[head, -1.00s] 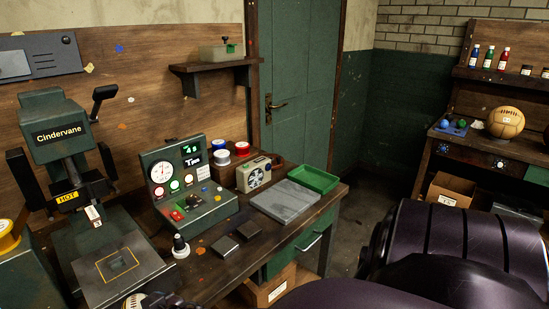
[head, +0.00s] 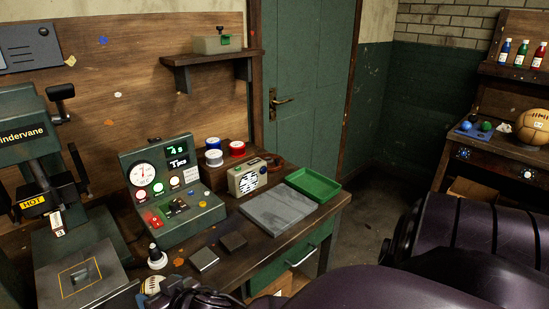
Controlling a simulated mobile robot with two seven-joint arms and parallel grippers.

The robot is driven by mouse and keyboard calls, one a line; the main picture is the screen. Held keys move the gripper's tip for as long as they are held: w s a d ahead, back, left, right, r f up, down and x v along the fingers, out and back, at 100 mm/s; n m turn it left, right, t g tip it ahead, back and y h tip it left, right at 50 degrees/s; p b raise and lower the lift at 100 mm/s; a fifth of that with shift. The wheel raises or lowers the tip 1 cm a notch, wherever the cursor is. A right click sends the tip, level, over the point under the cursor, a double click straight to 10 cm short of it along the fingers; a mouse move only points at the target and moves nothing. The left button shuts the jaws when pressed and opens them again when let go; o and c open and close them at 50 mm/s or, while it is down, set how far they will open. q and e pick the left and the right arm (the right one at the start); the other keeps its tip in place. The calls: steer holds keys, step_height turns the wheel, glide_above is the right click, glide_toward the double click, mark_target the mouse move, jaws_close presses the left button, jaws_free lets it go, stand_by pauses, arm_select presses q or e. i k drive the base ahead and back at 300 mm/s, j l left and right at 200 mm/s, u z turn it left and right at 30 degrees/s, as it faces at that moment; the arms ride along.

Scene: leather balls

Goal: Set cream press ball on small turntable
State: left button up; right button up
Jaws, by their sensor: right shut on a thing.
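A cream ball with dark and orange markings (head: 150,284) shows at the bottom edge of the head view, in front of the press. My right gripper (head: 166,291) is at the ball's right side, shut on it; the lower part of both is cut off by the frame edge. My dark purple right arm reaches in from the lower right. I cannot make out a small turntable in this view. My left gripper is not in view.
The press (head: 28,150) with a HOT label stands at left. A control box (head: 172,190), radio (head: 247,177), grey slab (head: 278,208) and green tray (head: 313,184) occupy the bench. A tan ball (head: 533,127) sits on the right-hand bench.

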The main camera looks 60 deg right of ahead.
mark_target(269, 160)
steer(key=l, duration=0.75)
steer(key=k+l, duration=0.15)
steer(key=l, duration=1.35)
steer(key=k+l, duration=0.15)
steer(key=l, duration=0.6)
steer(key=i+l, duration=0.1)
steer(key=l, duration=0.2)
steer(key=i+l, duration=0.1)
steer(key=l, duration=0.25)
steer(key=i+l, duration=0.1)
steer(key=l, duration=0.2)
steer(key=u, duration=0.05)
